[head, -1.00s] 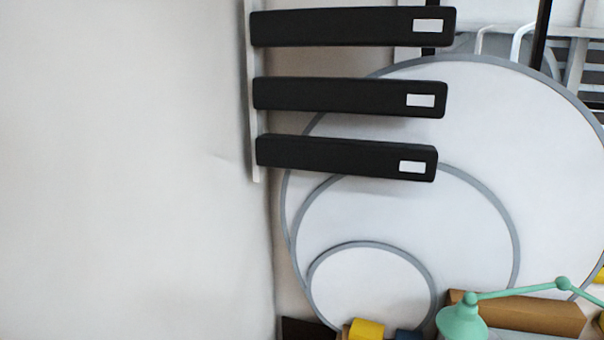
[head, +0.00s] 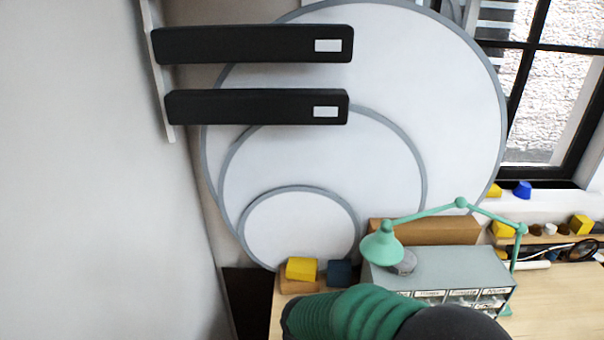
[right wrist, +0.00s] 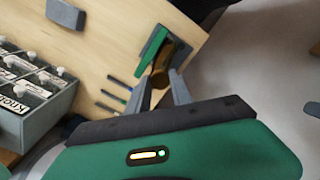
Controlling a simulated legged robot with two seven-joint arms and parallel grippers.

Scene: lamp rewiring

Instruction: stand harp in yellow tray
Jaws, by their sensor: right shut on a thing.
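My right gripper (right wrist: 160,80) shows in the right wrist view, over the pale wooden table. It is shut on a brown thing (right wrist: 164,72) that shows between its fingertips. I cannot tell whether this is the harp. A green flat thing (right wrist: 150,50) lies just beyond the fingers, near the table edge. No yellow tray can be made out in either view. My left gripper is out of view, and neither gripper's fingers show in the head view.
In the head view, a grey drawer cabinet (head: 450,272) stands on the table with a green lamp (head: 384,245) above it. A yellow block (head: 301,269) and a blue block (head: 340,272) stand left of it. Several dark slim pieces lie on the table in the wrist view.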

